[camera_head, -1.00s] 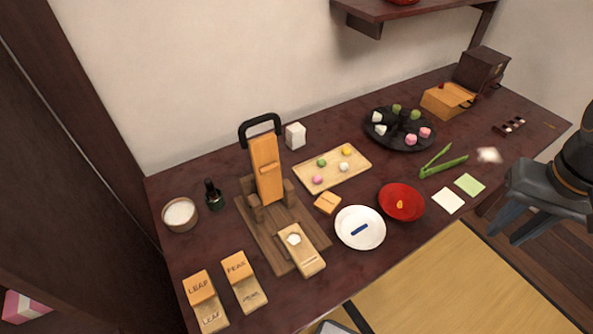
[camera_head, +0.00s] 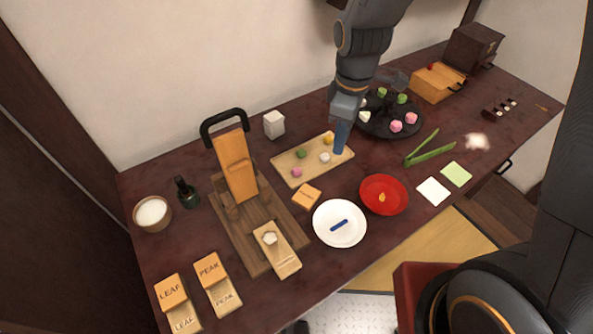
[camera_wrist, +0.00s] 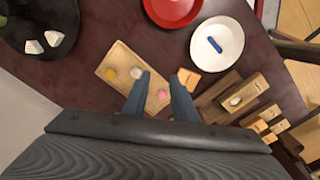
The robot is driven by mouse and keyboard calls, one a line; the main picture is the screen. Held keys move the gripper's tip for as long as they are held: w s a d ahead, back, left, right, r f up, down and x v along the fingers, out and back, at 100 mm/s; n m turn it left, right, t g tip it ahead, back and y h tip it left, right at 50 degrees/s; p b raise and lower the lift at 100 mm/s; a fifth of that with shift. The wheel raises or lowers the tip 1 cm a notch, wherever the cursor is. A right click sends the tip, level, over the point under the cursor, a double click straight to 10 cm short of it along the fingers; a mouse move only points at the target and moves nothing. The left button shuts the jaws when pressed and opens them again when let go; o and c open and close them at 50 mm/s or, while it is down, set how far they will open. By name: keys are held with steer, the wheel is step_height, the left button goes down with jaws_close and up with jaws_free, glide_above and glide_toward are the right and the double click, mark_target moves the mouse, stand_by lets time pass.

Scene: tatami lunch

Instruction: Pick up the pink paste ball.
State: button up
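The pink paste ball (camera_head: 296,172) sits at the front left of a light wooden board (camera_head: 287,164), with green (camera_head: 301,152), white (camera_head: 325,158) and yellow balls on it. My gripper (camera_head: 342,140) is above the board's right part, apart from the pink ball. In the wrist view my gripper (camera_wrist: 161,80) is open, with two blue fingers spread and nothing held. The pink ball (camera_wrist: 162,94) appears between the fingers there, farther below. The white ball (camera_wrist: 136,73) and yellow ball (camera_wrist: 112,74) lie left of it. The green ball cannot be made out there.
A wooden press (camera_head: 236,168) stands left of the board, with a small wooden block (camera_head: 307,196) in front. A white plate (camera_head: 340,223) and red dish (camera_head: 384,194) lie nearer. A dark round tray (camera_head: 378,130) with pink, green and white sweets is behind right.

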mark_target(297, 169)
steer(key=a+f+n, duration=0.2)
steer(key=a+n, duration=0.1)
steer(key=w+a+f+n, duration=0.1)
steer(key=a+f+n, duration=0.1)
steer(key=a+n, duration=0.1)
steer(key=a+f+n, duration=0.2)
steer(key=a+n, duration=0.1)
steer(key=a, duration=0.1)
steer(key=shift+w+a, duration=0.2)
steer(key=shift+w, duration=0.1)
steer(key=shift+a+f+n, duration=0.1)
steer(key=shift+f+n, duration=0.2)
steer(key=shift+n, duration=0.1)
steer(key=shift+w+f+p, duration=0.1)
steer(key=shift+f+p, duration=1.2)
steer(key=shift+f, duration=2.3)
steer(key=shift+c, duration=0.3)
jaws_close()
